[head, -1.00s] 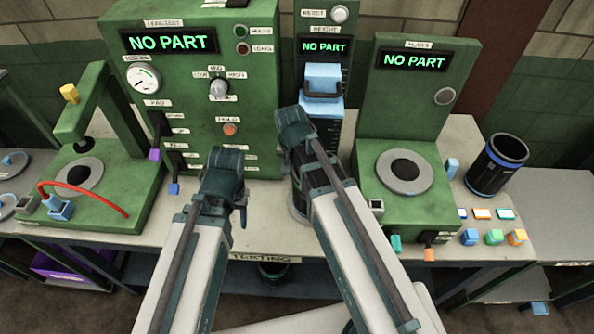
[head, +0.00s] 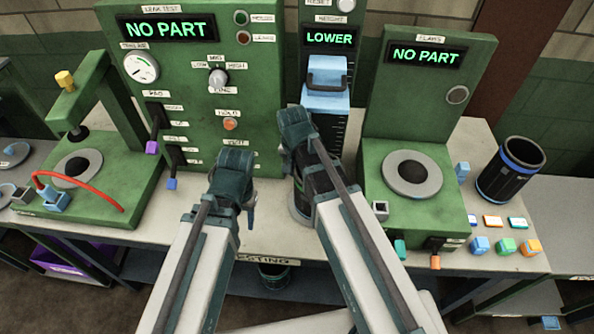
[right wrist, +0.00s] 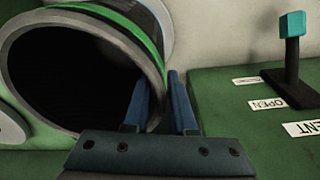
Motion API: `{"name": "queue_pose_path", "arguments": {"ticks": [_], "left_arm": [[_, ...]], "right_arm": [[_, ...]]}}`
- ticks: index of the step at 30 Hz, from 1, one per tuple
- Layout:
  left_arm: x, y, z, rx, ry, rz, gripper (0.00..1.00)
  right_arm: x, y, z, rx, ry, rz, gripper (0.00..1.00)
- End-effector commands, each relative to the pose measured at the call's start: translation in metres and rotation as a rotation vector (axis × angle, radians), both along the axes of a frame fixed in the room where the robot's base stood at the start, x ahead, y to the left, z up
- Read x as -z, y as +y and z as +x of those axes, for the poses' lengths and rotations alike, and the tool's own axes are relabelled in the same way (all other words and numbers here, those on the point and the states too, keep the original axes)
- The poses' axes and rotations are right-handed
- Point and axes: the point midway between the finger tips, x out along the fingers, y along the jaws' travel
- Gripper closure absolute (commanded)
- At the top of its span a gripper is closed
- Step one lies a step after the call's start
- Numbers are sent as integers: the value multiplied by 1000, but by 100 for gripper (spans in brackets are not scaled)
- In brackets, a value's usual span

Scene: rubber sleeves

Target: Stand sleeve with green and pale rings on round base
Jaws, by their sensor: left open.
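The sleeve with a green ring (right wrist: 100,22) shows in the right wrist view as a large dark opening with a thick rim; a pale band lies behind the green. In the head view only part of the dark sleeve (head: 303,196) shows behind my right arm, at the grey round base (head: 298,212) below the height gauge. How squarely it sits is hidden. My right gripper (right wrist: 160,103) has one blue finger inside the opening and one outside, shut on the wall. My left gripper (head: 250,208) is open and empty, left of the sleeve.
The height gauge display (head: 330,38) reads LOWER above its blue slide (head: 327,95). Another dark sleeve with blue rings (head: 511,170) stands at the right. The flaws stand (head: 385,180) is right of my right arm; the leak test panel (head: 200,85) is behind my left gripper.

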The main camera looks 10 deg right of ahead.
Motion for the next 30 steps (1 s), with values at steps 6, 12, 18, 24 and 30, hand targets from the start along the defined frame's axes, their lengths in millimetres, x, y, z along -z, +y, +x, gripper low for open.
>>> {"name": "queue_pose_path", "arguments": {"ticks": [6, 12, 18, 24, 30], "left_arm": [[0, 0, 0, 0, 0, 0, 50], [-1, 0, 0, 0, 0, 0, 50], [-11, 0, 0, 0, 0, 0, 50], [-33, 0, 0, -3, 0, -1, 50], [-63, 0, 0, -8, 0, -2, 50]], "right_arm": [[0, 0, 0, 0, 0, 0, 60], [-1, 0, 0, 0, 0, 0, 60], [-11, 0, -1, 0, 0, 0, 60], [-33, 1, -3, 0, 0, 0, 60], [-63, 3, -6, 0, 0, 0, 60]]}}
